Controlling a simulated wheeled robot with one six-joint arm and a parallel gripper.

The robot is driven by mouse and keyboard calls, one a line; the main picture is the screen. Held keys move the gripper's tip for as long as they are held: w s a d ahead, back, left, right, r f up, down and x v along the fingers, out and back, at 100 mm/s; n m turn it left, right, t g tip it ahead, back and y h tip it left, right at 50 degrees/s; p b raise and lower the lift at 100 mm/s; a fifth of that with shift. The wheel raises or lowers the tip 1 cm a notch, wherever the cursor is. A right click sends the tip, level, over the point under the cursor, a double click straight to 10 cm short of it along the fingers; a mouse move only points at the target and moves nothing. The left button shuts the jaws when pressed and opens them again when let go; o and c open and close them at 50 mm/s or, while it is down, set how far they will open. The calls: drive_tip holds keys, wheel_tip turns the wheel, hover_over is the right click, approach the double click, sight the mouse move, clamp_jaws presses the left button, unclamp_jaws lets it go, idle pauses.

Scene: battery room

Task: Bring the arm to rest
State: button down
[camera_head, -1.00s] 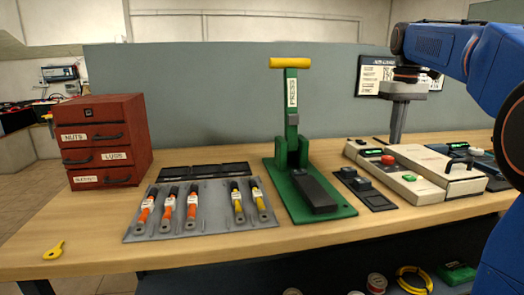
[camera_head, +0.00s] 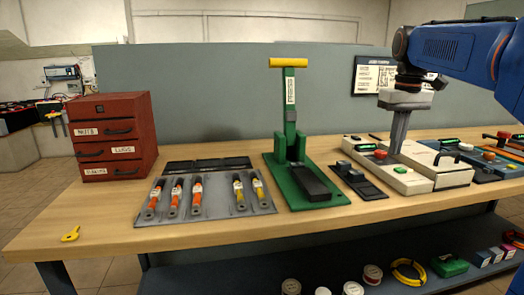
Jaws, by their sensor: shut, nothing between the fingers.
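My blue arm (camera_head: 455,50) reaches in from the right edge of the head view. My gripper (camera_head: 396,148) hangs from it, pointing down with its grey fingers together and empty. In the picture it overlaps the cream tester box (camera_head: 425,183) on the right of the bench; whether the fingertips touch anything there I cannot tell.
A grey partition (camera_head: 200,80) stands behind.

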drive_tip(key=s+a+f+m+t, duration=0.1)
drive_tip(key=s+a+f+t, duration=0.1)
drive_tip(key=s+f, duration=1)
drive_tip(key=s+a+f+m+t, duration=0.1)
drive_tip(key=s+a+f, duration=0.4)
drive_tip(key=s+f, duration=0.8)
drive_tip(key=s+t, duration=0.1)
drive_tip(key=s, duration=0.2)
drive_tip(key=shift+a+f, duration=0.25)
drive_tip(key=shift+f, duration=0.05)
